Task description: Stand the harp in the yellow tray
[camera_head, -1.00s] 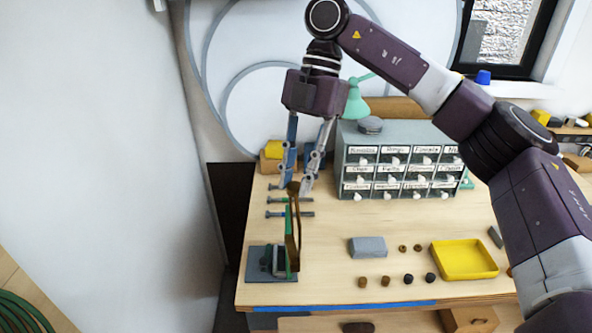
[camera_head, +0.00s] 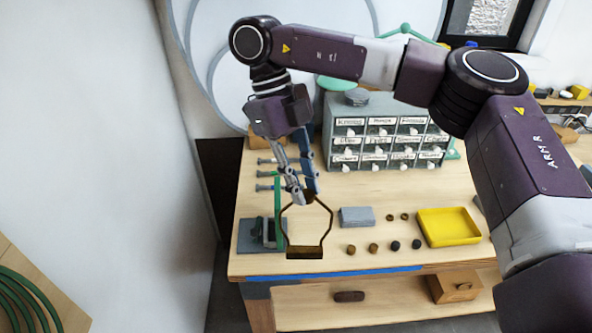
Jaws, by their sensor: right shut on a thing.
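The harp (camera_head: 305,252) is a brown open wire frame with a flat bar at its bottom. My right gripper (camera_head: 302,198) is shut on its top end and holds it upright, with its open face toward the camera. The harp hangs just right of the green post on the grey stand; I cannot tell whether its bottom touches the table. The yellow tray (camera_head: 448,228) lies flat and empty at the right of the bench, well apart from the harp. My left gripper is not in view.
The grey stand (camera_head: 249,236) with its green post (camera_head: 278,205) is at the bench's left. A grey block (camera_head: 356,217) and several small dark and brown pieces (camera_head: 373,247) lie between harp and tray. A labelled drawer cabinet (camera_head: 385,130) stands behind.

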